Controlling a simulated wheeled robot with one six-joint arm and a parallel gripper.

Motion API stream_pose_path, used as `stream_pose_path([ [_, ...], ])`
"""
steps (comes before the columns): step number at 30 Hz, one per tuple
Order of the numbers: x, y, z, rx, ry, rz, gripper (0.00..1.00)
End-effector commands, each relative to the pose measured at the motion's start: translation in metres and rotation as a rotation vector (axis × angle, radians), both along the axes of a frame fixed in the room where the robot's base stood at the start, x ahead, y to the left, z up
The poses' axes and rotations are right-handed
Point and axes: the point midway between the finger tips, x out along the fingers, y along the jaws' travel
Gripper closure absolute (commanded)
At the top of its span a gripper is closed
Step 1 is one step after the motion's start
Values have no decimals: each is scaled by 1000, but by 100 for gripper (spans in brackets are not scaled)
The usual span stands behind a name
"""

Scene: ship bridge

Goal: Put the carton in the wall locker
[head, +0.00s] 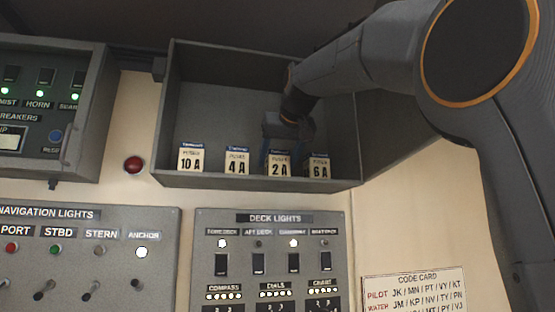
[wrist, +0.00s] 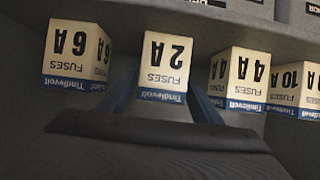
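The open grey wall locker (head: 215,95) hangs at the upper middle of the head view. The 2 A fuse carton (head: 278,164), cream with a blue band, is inside it, level with the row of other cartons. My gripper (head: 289,140) reaches into the locker over this carton. In the wrist view, the blue fingers of my gripper (wrist: 165,95) lie along both sides of the 2 A carton (wrist: 165,68), with no clear gap. The carton looks upright; its back is hidden.
The 6 A carton (head: 319,167) stands close to the right, the 4 A carton (head: 236,163) and 10 A carton (head: 191,159) to the left. A red button (head: 134,165) is left of the locker. The deck lights panel (head: 273,260) is below.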

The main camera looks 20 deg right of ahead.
Motion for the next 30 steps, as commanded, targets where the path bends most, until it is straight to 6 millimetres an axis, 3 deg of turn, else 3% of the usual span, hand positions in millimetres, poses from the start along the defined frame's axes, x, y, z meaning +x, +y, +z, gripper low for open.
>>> stream_pose_path([
  [9, -1, 0, 1, 0, -2, 0, 35],
  [14, -12, 0, 7, 0, -5, 0, 35],
  [30, -97, 0, 48, 0, -3, 0, 35],
])
